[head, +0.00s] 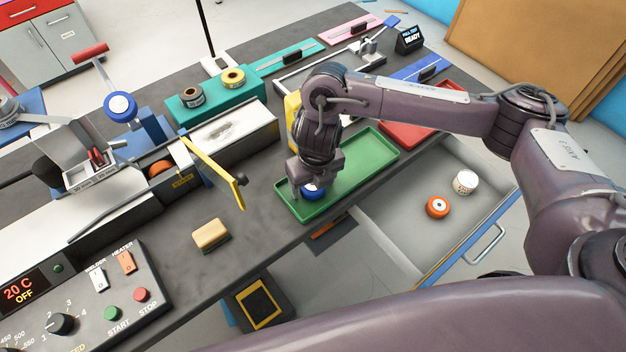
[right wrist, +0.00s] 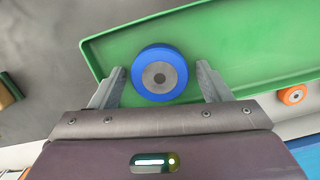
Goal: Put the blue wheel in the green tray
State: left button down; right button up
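The blue wheel (right wrist: 159,72) has a grey hub and lies flat at the near-left end of the green tray (right wrist: 235,40), inside its rim. In the head view, the wheel (head: 312,192) is partly hidden beneath my right gripper (head: 311,190), which points down over the tray (head: 360,155). In the right wrist view, the fingers of my right gripper (right wrist: 161,82) stand on either side of the wheel, with a small gap on each side. The gripper is open. My left gripper is not in view.
A red tray (head: 405,132) lies beyond the green one. An open drawer in front holds an orange wheel (head: 438,207) and a white roll (head: 465,182). A tan-topped block (head: 211,234) and a machine with a yellow-edged plate (head: 215,172) stand left.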

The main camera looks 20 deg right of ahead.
jog(key=shift+r+p, duration=0.3)
jog(key=shift+r, duration=0.15)
jog(key=shift+s+d+r+p, duration=0.1)
jog(key=shift+s+r+p, duration=0.2)
jog(key=shift+r, duration=1.6)
jog(key=shift+s+r+p, duration=0.15)
jog(key=shift+r+p, duration=0.3)
jog(key=shift+r, duration=1.45)
jog(key=shift+s+d+r+p, duration=0.1)
jog(key=shift+s+r+p, duration=0.2)
jog(key=shift+r, duration=1.6)
jog(key=shift+a, duration=0.1)
